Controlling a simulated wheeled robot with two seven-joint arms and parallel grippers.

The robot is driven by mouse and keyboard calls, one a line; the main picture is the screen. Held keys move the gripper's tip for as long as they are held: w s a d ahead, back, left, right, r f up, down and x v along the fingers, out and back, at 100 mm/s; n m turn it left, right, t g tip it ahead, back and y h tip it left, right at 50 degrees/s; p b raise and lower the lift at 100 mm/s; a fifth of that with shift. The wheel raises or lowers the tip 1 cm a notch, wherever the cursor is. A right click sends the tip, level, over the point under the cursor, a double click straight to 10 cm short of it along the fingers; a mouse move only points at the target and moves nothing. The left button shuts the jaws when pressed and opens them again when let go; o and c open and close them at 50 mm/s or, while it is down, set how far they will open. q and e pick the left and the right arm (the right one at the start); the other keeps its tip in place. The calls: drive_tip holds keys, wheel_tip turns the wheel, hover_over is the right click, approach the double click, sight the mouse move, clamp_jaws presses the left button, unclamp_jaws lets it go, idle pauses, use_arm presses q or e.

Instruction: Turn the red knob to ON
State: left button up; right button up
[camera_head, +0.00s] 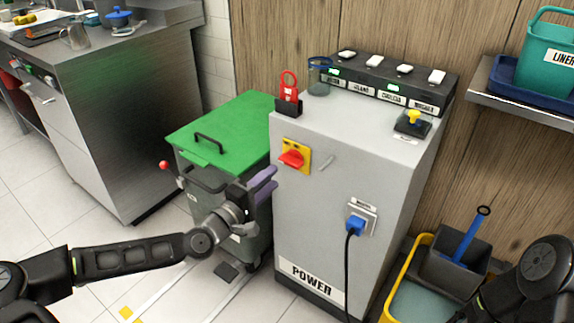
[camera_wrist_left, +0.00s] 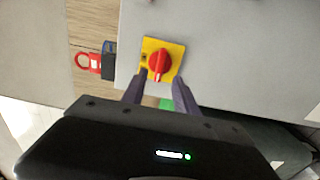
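The red knob (camera_head: 291,158) sits on a yellow plate (camera_head: 304,147) on the front of the grey power cabinet (camera_head: 330,215). It also shows in the left wrist view (camera_wrist_left: 159,65), just beyond my fingertips. My left gripper (camera_head: 264,182) is in front of the cabinet, a little left of and below the knob. In the left wrist view its two dark fingers (camera_wrist_left: 157,88) are apart with nothing between them, and no contact with the knob is visible. The knob's markings are too small to read. My right gripper is out of view; only part of my right arm shows at lower right.
A green-lidded bin (camera_head: 225,130) stands left of the cabinet, close behind my left gripper. A red padlock (camera_head: 289,86) stands on the cabinet top. A blue plug (camera_head: 355,224) with a black cable is below right of the knob. A yellow mop bucket (camera_head: 398,285) stands at right.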

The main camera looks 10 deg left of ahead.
sight(288, 165)
use_arm(q)
drive_tip(key=shift+b+x, duration=0.45)
drive_tip(key=shift+x, duration=3.45)
drive_tip(key=shift+c, duration=0.3)
clamp_jaws()
